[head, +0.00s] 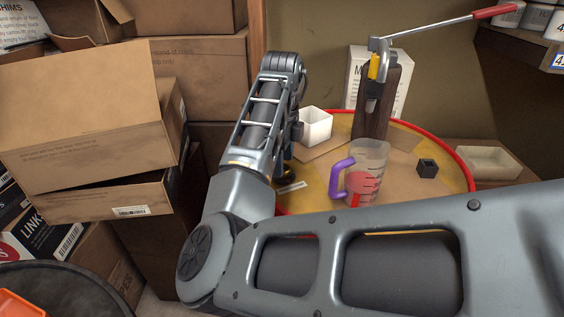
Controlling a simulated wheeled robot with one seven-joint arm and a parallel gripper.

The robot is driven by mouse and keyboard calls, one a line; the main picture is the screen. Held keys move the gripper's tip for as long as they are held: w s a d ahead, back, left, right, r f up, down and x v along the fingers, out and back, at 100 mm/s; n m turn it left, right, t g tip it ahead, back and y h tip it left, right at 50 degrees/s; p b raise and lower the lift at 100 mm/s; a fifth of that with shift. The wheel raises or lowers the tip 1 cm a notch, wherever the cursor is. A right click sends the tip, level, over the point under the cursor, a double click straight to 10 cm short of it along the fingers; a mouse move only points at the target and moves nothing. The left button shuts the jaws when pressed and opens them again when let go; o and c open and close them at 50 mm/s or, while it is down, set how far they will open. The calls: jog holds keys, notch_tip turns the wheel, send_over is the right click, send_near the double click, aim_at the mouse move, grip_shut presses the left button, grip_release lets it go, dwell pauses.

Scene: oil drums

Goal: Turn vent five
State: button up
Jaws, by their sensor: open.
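A round drum top (399,198) with a red rim and yellowish surface stands in the middle right. No vent numbered five can be made out; part of the drum top's left side is behind my arm. My arm rises at the centre and bends downward over the drum's left edge. My gripper (288,166) is open, mostly hidden behind my own arm link, with only a dark sliver showing just above the drum top. I cannot tell what lies between or under its fingers.
On the drum are a measuring jug (364,173) with purple handle and red marks, a white open box (315,127), a small black cube (427,168), and a dark post (385,105) with a red-handled lever (445,24). Cardboard boxes (85,110) crowd the left. A shallow tray (487,163) sits right.

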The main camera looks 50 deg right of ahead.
notch_tip(320, 180, up, 6)
jog(key=shift+r, duration=0.25)
dwell(0.5)
